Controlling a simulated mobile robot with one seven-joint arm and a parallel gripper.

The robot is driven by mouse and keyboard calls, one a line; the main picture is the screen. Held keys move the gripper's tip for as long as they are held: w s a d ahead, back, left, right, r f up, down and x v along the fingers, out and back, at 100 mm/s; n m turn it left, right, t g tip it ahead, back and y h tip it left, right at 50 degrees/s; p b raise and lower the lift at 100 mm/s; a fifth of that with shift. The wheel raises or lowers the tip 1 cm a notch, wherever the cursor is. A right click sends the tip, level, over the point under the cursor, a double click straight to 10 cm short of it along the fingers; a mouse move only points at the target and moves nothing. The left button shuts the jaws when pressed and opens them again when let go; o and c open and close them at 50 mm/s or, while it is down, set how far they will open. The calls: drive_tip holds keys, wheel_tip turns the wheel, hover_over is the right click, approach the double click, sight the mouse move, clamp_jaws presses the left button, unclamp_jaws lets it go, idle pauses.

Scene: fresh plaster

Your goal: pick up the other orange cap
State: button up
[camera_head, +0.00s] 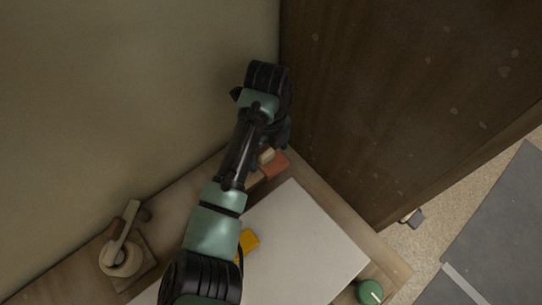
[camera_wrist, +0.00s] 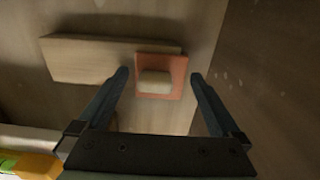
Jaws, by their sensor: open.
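An orange-yellow piece (camera_head: 248,241), perhaps an orange cap, lies on the white board, partly hidden by my arm in the head view. In the wrist view an orange piece (camera_wrist: 38,166) shows at the lower left corner beside something green. I cannot tell whether it is the same piece. My gripper (camera_wrist: 160,75) is open and empty. Its fingers point at a flat red-orange square (camera_wrist: 177,88) with a pale block (camera_wrist: 154,83) on it, which show between the fingertips. In the head view my gripper (camera_head: 283,146) is near that red-orange piece (camera_head: 275,167), mostly hidden by my arm.
A white board (camera_head: 305,245) covers much of the table. A long pale wooden block (camera_wrist: 95,60) lies left of the red-orange square. A cream tape dispenser-like object (camera_head: 120,258) stands left, a green round item (camera_head: 370,292) at the lower right. A dark brown panel (camera_head: 400,90) rises close beyond.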

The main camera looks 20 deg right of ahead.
drive_tip(key=c, duration=1.4)
drive_tip(key=shift+c, duration=0.2)
drive_tip(key=shift+r, duration=0.15)
